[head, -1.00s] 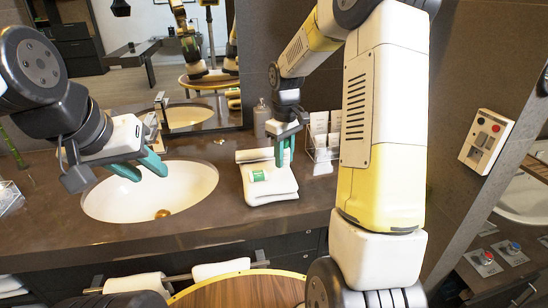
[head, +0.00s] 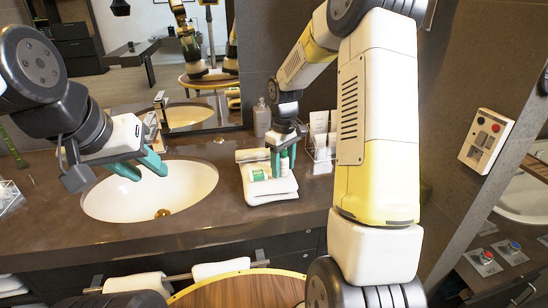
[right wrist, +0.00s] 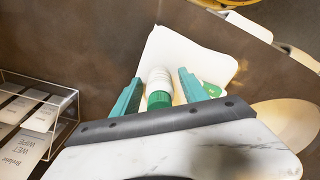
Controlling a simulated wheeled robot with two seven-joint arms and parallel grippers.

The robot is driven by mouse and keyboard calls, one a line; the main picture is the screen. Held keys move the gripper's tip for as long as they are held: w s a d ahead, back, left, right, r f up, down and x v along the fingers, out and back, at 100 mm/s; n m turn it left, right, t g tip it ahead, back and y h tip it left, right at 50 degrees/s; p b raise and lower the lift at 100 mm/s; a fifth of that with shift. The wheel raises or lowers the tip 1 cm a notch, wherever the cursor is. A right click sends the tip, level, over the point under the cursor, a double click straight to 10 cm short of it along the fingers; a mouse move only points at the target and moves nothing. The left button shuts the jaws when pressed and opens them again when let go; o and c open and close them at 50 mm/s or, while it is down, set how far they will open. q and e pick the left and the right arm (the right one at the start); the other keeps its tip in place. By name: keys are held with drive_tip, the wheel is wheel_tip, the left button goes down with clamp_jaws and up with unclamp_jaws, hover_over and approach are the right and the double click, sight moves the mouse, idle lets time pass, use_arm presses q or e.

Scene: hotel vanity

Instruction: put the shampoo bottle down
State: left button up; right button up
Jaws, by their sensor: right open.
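The shampoo bottle, white with a green cap, appears between my right gripper's fingers in the head view (head: 284,164) and the right wrist view (right wrist: 160,84). It looks upright on the folded white towel (head: 272,196) on the counter. My right gripper (head: 283,172) is open around it, one green finger on each side; the wrist view shows gaps beside the bottle (right wrist: 160,92). My left gripper (head: 148,170) is open and empty above the sink's left part.
A small green-and-white item (head: 258,175) lies on the towel left of the bottle. A clear rack of cards (head: 322,145) stands to the right, and a grey dispenser (head: 262,118) behind. The sink (head: 190,190) is left of the towel.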

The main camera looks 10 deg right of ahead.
drive_tip(key=shift+r, duration=0.1)
wheel_tip(320, 180, up, 12)
drive_tip(key=shift+f, duration=0.1)
drive_tip(key=s+a+r+m+t+y, duration=0.1)
drive_tip(key=s+r+m+t, duration=0.2)
drive_tip(key=s, duration=0.9)
drive_tip(key=s+a+r+m+t+y, duration=0.1)
drive_tip(key=s+r+m+t, duration=0.2)
drive_tip(key=s, duration=0.9)
drive_tip(key=shift+s+r+m, duration=0.2)
drive_tip(key=shift+r+m, duration=0.1)
drive_tip(key=shift+r, duration=0.65)
